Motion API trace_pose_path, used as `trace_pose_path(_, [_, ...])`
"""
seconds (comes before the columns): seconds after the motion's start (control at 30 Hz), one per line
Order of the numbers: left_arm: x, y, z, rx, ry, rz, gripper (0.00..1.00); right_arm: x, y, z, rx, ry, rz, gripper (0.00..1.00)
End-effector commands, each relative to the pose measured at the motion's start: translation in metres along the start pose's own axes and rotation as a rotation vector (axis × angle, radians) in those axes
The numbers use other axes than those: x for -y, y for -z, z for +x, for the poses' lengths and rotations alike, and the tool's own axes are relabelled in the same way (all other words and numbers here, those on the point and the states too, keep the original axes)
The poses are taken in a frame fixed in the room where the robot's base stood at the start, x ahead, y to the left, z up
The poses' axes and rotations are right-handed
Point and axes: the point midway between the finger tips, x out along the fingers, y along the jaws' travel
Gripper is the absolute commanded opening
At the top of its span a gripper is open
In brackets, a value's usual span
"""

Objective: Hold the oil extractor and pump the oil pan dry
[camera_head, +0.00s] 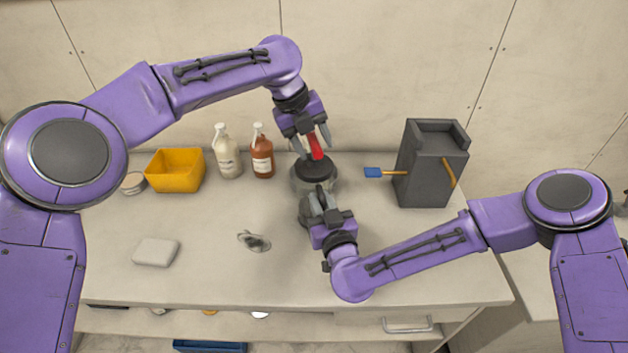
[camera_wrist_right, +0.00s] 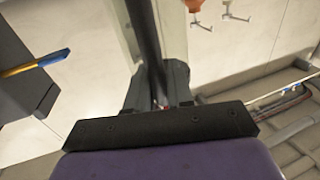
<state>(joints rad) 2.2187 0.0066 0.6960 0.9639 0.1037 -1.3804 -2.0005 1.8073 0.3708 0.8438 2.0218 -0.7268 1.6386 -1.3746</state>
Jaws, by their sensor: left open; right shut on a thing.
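The oil extractor (camera_head: 301,176) stands upright near the middle of the counter, a squat greyish body with a black top and a red handle (camera_head: 317,149) above it. My left gripper (camera_head: 313,147) is open, its fingers on either side of the red handle; contact is unclear. My right gripper (camera_head: 319,196) is shut on the extractor's near side. In the right wrist view, its fingers (camera_wrist_right: 158,98) close around a dark upright part in front of a pale body. The right gripper partly hides the extractor. I cannot pick out an oil pan for certain.
A dark grey block (camera_head: 422,180) with orange tubes and a blue-tipped handle (camera_head: 373,172) stands right. A yellow bin (camera_head: 174,172), white bottle (camera_head: 228,153) and brown bottle (camera_head: 262,156) stand back left. A pale pad (camera_head: 156,252) and crumpled grey rag (camera_head: 254,241) lie in front.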

Motion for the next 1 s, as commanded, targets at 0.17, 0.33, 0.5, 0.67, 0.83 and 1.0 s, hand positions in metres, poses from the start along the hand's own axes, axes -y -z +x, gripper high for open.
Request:
trace_pose_path(0.17, [0.006, 0.000, -0.015, 0.002, 0.002, 0.002, 0.55, 0.000, 0.000, 0.000, 0.000, 0.001, 0.000, 0.00])
trace_pose_path(0.33, [0.014, 0.000, -0.035, 0.002, 0.003, 0.002, 0.55, 0.000, 0.000, 0.000, 0.000, 0.001, 0.000, 0.00])
trace_pose_path(0.5, [0.021, 0.000, -0.053, 0.002, 0.002, 0.002, 0.55, 0.000, 0.000, 0.000, 0.000, 0.000, 0.000, 0.00])
trace_pose_path(0.67, [0.024, 0.001, -0.065, 0.001, 0.001, 0.002, 0.55, 0.000, 0.000, 0.000, 0.000, 0.000, 0.000, 0.00])
trace_pose_path(0.83, [0.025, 0.001, -0.066, 0.000, 0.000, 0.002, 0.55, 0.000, 0.000, 0.000, 0.000, 0.000, 0.000, 0.00])
trace_pose_path(1.0, [0.025, 0.001, -0.066, 0.000, 0.000, 0.002, 0.55, 0.000, 0.000, 0.000, 0.000, 0.000, 0.000, 0.00])
